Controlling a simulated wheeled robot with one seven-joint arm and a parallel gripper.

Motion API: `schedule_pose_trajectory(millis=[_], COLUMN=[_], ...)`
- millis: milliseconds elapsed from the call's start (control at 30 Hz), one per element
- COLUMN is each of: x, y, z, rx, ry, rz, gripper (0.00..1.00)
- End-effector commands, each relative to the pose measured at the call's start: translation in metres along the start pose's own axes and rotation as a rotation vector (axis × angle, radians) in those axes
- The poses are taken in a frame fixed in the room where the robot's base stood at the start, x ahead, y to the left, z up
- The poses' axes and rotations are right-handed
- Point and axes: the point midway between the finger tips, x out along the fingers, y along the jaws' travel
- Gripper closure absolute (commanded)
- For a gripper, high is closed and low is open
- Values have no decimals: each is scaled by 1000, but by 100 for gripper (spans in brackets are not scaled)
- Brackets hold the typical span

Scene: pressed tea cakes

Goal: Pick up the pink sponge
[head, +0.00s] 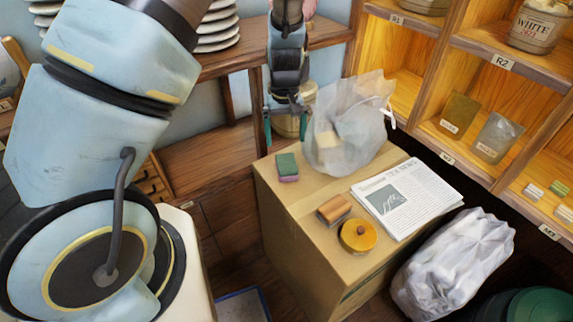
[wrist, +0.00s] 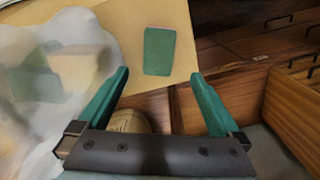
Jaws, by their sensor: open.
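The sponge (head: 287,168) lies flat near the back left corner of a cardboard box in the head view. Its top is dark green and its lower layer is pinkish purple. In the wrist view the sponge (wrist: 159,52) shows mostly its green top, with a thin pink edge. My gripper (head: 286,138) has dark green fingers, spread apart and empty. It hangs behind and above the sponge in the head view. In the wrist view my gripper (wrist: 160,78) has the sponge just beyond its fingertips, between their lines and apart from them.
The box top (head: 315,185) also bears a translucent bag (head: 350,120) close to the right of my gripper, a newspaper (head: 408,197), a brown block (head: 333,209) and a round yellow tin (head: 358,236). Wooden shelves (head: 455,150) stand right. A crumpled white bag (head: 455,262) lies beside the box.

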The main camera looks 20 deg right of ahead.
Motion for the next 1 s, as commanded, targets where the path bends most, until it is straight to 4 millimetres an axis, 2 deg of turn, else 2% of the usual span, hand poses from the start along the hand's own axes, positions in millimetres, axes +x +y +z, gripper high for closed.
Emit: schedule_pose_trajectory(millis=[100, 400, 633, 900, 1000], x=[10, 53, 67, 103, 110], y=[7, 6, 5, 2, 2], z=[1, 1, 1, 0, 0], rx=[5, 5, 4, 6, 5], ry=[2, 1, 0, 0, 2], rz=[-6, -6, -5, -6, -4], gripper=[0, 0, 0, 0, 0])
